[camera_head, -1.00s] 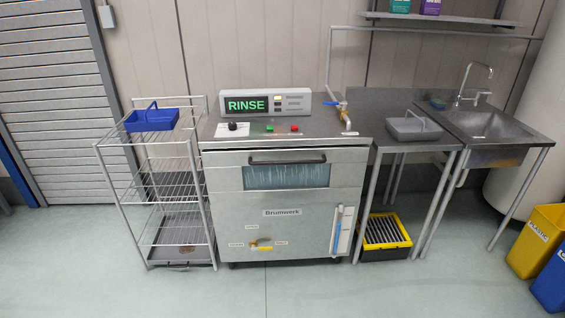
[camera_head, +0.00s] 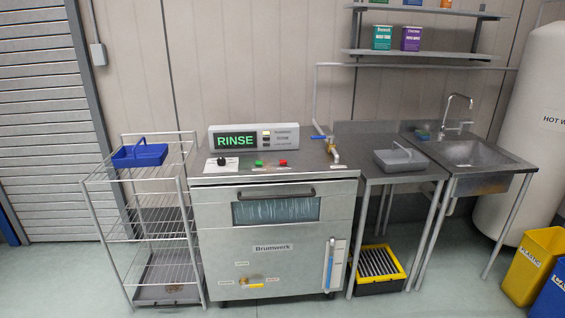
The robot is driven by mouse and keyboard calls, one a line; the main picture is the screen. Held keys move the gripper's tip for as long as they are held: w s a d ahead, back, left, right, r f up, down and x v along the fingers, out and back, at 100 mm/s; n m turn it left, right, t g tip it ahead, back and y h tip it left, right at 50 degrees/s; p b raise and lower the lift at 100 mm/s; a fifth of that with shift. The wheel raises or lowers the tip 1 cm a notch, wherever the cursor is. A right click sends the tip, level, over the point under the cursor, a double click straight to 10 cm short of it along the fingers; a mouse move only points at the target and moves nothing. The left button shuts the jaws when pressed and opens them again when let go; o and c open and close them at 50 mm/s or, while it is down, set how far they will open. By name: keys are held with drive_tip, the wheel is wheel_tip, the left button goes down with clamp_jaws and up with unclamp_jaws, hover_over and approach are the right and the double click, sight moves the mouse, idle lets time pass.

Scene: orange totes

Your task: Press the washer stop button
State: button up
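The washer (camera_head: 215,225) is a steel cabinet with a shut front door and a window (camera_head: 276,210) showing pale streaks inside. Its display (camera_head: 236,140) reads RINSE in green. On its top ledge are a black knob (camera_head: 222,161), a green button (camera_head: 259,163) and a red button (camera_head: 282,162). I cannot read a label on either button. My gripper is not in view.
A wire rack (camera_head: 150,215) with a blue basket (camera_head: 139,155) stands left of the washer. A steel table with a grey basket (camera_head: 401,159) and a sink (camera_head: 475,155) stand right. Yellow (camera_head: 535,265) and blue bins are at far right. The floor in front is clear.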

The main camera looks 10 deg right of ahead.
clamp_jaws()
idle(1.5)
